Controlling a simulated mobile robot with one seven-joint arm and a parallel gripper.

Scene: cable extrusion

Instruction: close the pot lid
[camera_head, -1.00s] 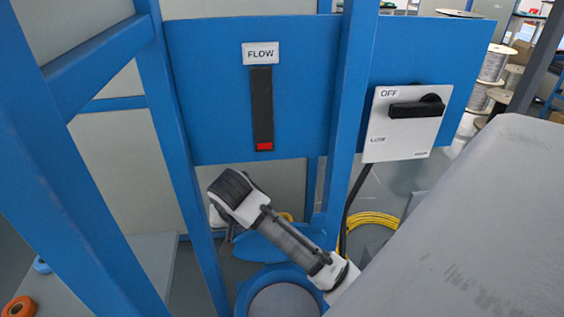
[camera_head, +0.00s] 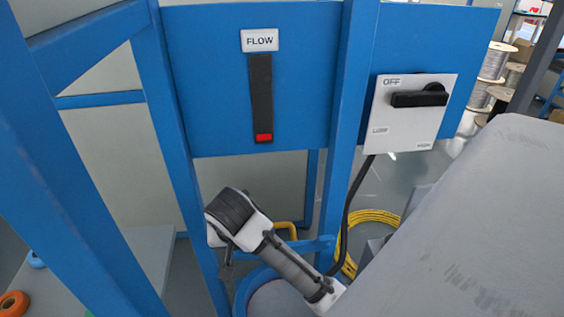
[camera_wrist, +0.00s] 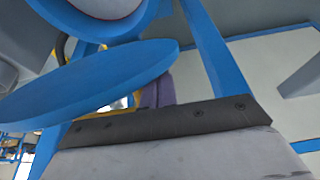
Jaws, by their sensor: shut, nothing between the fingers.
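The blue pot shows at the bottom of the head view, with its rim (camera_head: 251,281) partly behind my arm; its round mouth is greyish inside. In the wrist view the pot's blue rim (camera_wrist: 143,22) is at the top with the mouth uncovered. The blue pot lid (camera_wrist: 95,85) is a flat tilted disc beside the pot, apart from the mouth. My gripper (camera_wrist: 157,90) is shut and empty, its fingers partly hidden behind the lid's edge. I cannot tell whether they touch the lid. In the head view my wrist hides most of the gripper.
A blue panel carries a FLOW gauge (camera_head: 261,98) with red at its bottom and an OFF switch box (camera_head: 408,120). Blue frame posts (camera_head: 345,130) stand close around my arm. A yellow coil (camera_head: 362,225) lies on the floor behind. An orange ring (camera_head: 14,304) is at lower left.

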